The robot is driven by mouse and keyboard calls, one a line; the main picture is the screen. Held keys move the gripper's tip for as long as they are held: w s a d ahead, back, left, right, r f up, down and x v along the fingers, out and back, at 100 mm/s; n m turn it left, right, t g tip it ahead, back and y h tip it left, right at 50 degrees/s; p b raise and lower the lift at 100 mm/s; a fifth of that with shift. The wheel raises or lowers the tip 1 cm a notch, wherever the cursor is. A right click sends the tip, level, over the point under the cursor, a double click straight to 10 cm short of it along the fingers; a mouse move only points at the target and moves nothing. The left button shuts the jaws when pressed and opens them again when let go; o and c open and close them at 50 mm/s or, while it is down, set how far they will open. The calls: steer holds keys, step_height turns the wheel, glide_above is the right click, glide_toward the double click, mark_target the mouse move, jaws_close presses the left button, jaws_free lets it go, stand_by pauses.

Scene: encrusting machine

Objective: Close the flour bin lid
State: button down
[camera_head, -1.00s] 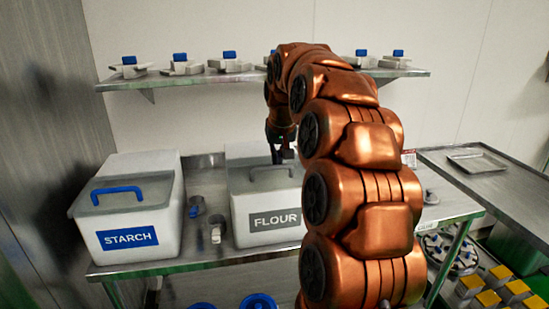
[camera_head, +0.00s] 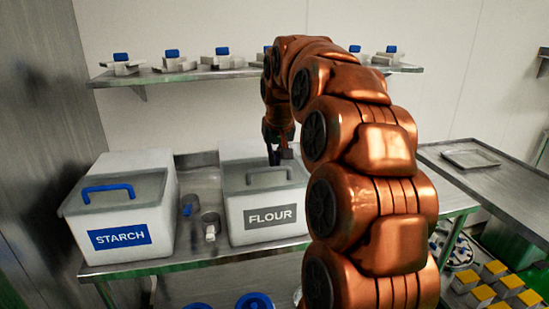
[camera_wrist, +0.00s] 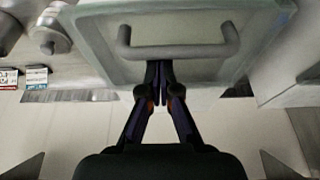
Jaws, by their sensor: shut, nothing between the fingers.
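The white flour bin (camera_head: 235,215) with its grey FLOUR label stands on the steel table in the head view. Its translucent grey lid (camera_head: 235,180) lies sloped over the front of the bin top, much like the starch bin's lid. The grey lid handle (camera_head: 268,171) faces forward. My gripper (camera_head: 274,160) is shut and empty, pointing down just behind the handle. In the wrist view the fingertips (camera_wrist: 157,66) are close beside the handle bar (camera_wrist: 180,51), over the lid (camera_wrist: 100,35). Whether they touch the lid or handle is unclear.
The starch bin (camera_head: 120,238) with a blue handle stands to the left, with small scoops (camera_head: 210,225) between the bins. A wall shelf (camera_head: 150,78) with several blue-topped parts runs behind. A steel table (camera_head: 500,190) with a tray (camera_head: 470,159) is at right.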

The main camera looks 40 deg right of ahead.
steer(key=w, duration=0.1)
steer(key=w+d, duration=0.1)
steer(key=w+r, duration=0.1)
steer(key=shift+w+d+p, duration=0.15)
steer(key=shift+w+p, duration=0.05)
steer(key=shift+p, duration=0.15)
steer(key=b+v, duration=0.1)
steer(key=v, duration=0.9)
steer(key=shift+b, duration=0.3)
steer(key=shift+f, duration=0.1)
steer(key=s+a+f+n+g+y+p, duration=0.1)
steer(key=s+a+f+n, duration=0.1)
steer(key=s+a+f, duration=0.55)
steer(key=s+a+f+n+g+p, duration=0.1)
steer(key=s+a+f, duration=0.3)
steer(key=a, duration=0.6)
steer(key=s+a+f+g, duration=0.1)
steer(key=s+a+f, duration=0.1)
steer(key=s, duration=0.5)
steer(key=s+a+f+n+g+p, duration=0.1)
steer(key=s+a+f, duration=0.1)
steer(key=s+f, duration=0.3)
steer(key=s+a+f+g+p, duration=0.1)
steer(key=s+f, duration=0.3)
steer(key=s, duration=0.5)
steer(key=shift+s+a+f+n+y, duration=0.25)
steer(key=shift+s+a+n+y, duration=0.1)
steer(key=shift+a, duration=0.4)
